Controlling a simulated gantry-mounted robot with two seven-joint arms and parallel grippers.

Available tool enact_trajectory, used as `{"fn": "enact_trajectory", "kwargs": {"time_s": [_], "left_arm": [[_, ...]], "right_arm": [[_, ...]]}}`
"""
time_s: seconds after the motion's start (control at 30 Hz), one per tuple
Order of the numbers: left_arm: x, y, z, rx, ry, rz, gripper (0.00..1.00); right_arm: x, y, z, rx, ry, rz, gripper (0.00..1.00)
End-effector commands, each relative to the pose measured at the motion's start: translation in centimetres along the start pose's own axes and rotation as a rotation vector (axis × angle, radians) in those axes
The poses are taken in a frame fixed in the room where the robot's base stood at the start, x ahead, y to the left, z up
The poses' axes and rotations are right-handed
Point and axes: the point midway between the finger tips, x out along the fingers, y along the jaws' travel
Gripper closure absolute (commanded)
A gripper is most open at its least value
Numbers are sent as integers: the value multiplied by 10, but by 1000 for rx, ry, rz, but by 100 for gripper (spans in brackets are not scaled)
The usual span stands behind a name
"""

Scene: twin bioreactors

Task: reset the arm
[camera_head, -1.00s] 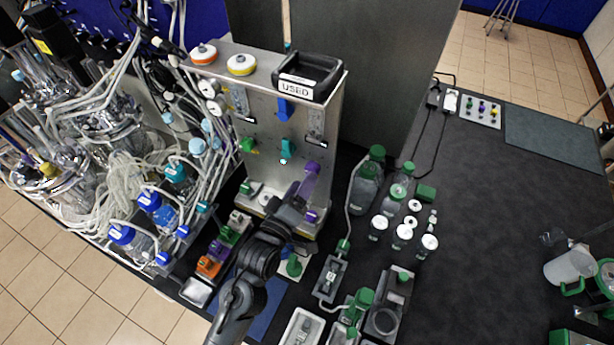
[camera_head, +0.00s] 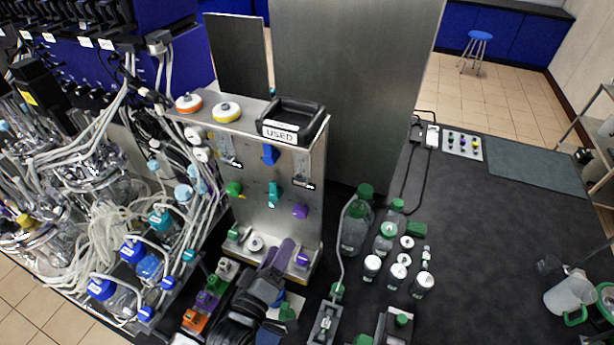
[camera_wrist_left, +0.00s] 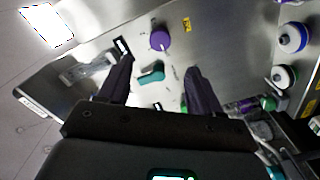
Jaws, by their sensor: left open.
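My left gripper (camera_head: 277,257) is low in front of the steel panel (camera_head: 250,165), with its two dark purple fingers pointing up at it. In the left wrist view its fingers (camera_wrist_left: 160,85) are spread apart with nothing between them. Beyond the gap are the teal knob (camera_wrist_left: 151,74) and the purple knob (camera_wrist_left: 160,39) on the panel. In the head view the teal knob (camera_head: 274,194) and purple knob (camera_head: 300,211) are clear above the gripper. My right gripper is in neither current view.
A black tray marked USED (camera_head: 291,120) sits on top of the panel. Tubing and blue-capped bottles (camera_head: 133,253) crowd the left. Green-capped bottles (camera_head: 356,222) and small white-capped vials (camera_head: 398,272) stand right of the panel. The dark bench (camera_head: 480,240) has free room farther right.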

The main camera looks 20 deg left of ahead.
Motion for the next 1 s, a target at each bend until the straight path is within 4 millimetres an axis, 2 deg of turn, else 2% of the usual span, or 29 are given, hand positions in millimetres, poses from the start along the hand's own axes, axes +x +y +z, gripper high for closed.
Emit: {"fn": "enact_trajectory", "kwargs": {"time_s": [0.1,0.2,0.37,0.5,0.7,0.9,1.0], "left_arm": [[-6,-10,5,14,-18,-16,35],[-20,-22,7,63,-52,-32,35],[-51,-58,25,248,-255,-197,35],[-90,-95,41,488,-510,-365,35],[-146,-127,49,757,-856,-515,35],[-197,-145,54,947,-1197,-570,35],[-196,-115,34,964,-1198,-556,35]], "right_arm": [[0,0,0,1,0,-1,57],[0,0,0,2,1,-1,57],[0,0,0,2,1,-2,57],[0,-1,0,2,1,-2,57],[0,-1,0,2,1,-2,57],[0,0,0,1,1,-1,57],[-30,1,-9,-1,-10,0,57]]}}
